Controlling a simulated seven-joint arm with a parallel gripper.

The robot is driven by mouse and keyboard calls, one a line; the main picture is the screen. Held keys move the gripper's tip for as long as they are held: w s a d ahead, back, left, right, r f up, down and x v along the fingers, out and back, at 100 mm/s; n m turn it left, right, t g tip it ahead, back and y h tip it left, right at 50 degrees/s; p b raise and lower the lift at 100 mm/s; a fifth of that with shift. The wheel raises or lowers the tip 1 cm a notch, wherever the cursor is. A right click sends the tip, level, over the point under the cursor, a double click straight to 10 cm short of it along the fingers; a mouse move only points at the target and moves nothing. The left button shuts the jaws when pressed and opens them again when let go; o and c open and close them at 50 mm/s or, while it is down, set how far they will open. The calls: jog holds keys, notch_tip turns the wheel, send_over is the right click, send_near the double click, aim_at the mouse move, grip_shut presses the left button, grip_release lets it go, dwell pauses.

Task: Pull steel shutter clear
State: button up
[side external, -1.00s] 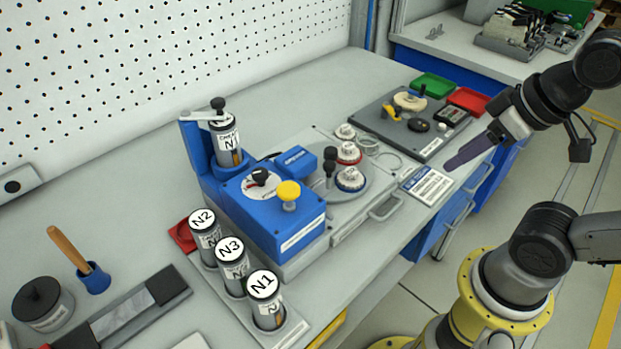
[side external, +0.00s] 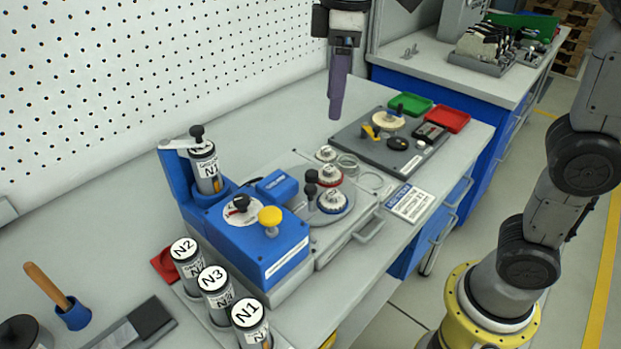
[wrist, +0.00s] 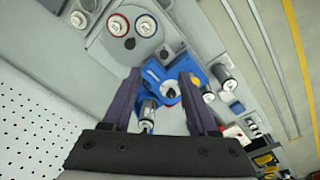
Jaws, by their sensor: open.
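A flat grey metal plate (side external: 335,252) with a bar handle (side external: 370,229) on its front sits beside the blue machine (side external: 250,228). It looks like the steel shutter, but I cannot tell for sure. The machine has a yellow knob (side external: 270,216), a dial and an upright N1 canister (side external: 206,170). My gripper (side external: 336,112) hangs high at the back of the bench, fingers down, apart from the plate and handle. In the wrist view my gripper (wrist: 158,75) is open with two purple fingers apart. The blue machine (wrist: 160,76) shows between and beyond them; nothing is held.
Canisters N2 (side external: 187,262), N3 (side external: 216,290) and N1 (side external: 249,322) stand at the front left. White, red and blue capped dials (side external: 332,202) stand near the plate. A dark tray (side external: 370,150) with parts lies at the back right. A pegboard wall (side external: 150,90) bounds the back.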

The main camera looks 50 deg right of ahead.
aim_at(311, 187)
jog(key=shift+n+g, duration=0.3)
jog(key=shift+g, duration=0.1)
jog(key=a+f, duration=0.1)
jog(key=f, duration=0.4)
jog(key=w+a+f, duration=0.1)
jog(key=f, duration=0.5)
jog(key=w+a+f, duration=0.1)
jog(key=f, duration=0.4)
jog(key=shift+w+f, duration=0.1)
jog(key=shift+f, duration=0.25)
grip_shut()
jog(key=shift+r, duration=0.1)
dwell(0.3)
